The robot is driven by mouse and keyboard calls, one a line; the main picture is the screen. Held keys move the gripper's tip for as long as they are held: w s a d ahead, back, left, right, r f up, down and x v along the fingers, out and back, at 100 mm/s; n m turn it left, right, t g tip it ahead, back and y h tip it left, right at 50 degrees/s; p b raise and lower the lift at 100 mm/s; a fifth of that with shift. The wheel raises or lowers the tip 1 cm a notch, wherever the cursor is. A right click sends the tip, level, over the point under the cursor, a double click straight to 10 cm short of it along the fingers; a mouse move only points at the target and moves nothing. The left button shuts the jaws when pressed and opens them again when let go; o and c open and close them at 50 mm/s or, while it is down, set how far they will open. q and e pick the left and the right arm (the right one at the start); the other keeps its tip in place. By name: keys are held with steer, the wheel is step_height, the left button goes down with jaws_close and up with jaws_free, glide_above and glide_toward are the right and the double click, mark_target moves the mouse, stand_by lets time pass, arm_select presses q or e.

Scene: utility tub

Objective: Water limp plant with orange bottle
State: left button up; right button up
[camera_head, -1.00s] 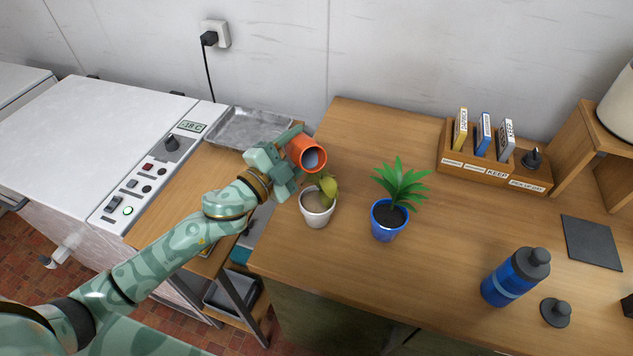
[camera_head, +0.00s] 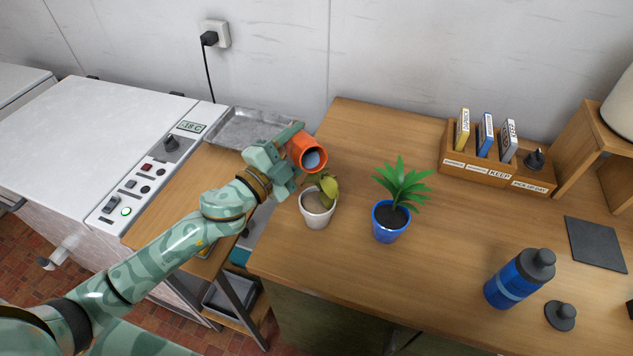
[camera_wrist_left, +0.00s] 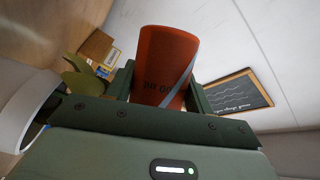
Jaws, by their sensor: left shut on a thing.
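My left gripper (camera_head: 288,158) is shut on the orange bottle (camera_head: 303,146), which is tilted with its open mouth facing down and to the right. The bottle also shows between the fingers in the left wrist view (camera_wrist_left: 165,62). Its mouth is just above and behind the limp plant (camera_head: 328,188), which droops in a white pot (camera_head: 317,214). I cannot make out any stream of water. The limp plant also shows at the left of the wrist view (camera_wrist_left: 84,82). My right gripper is not in view.
An upright green plant (camera_head: 402,185) in a blue pot (camera_head: 390,228) stands right of the white pot. A blue bottle (camera_head: 518,279) and a dark lid (camera_head: 561,316) are at the front right. A wooden card holder (camera_head: 477,168) is at the back. A metal tray (camera_head: 247,130) lies left.

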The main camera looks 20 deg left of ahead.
arm_select(q)
steer(key=shift+r+m+b, duration=0.3)
steer(key=shift+m+b, duration=0.2)
steer(key=shift+b, duration=0.15)
stand_by(0.7)
steer(key=shift+r+m+t+h+b, duration=0.3)
steer(key=shift+r+m+b, duration=0.2)
steer(key=shift+m+b, duration=0.1)
stand_by(1.3)
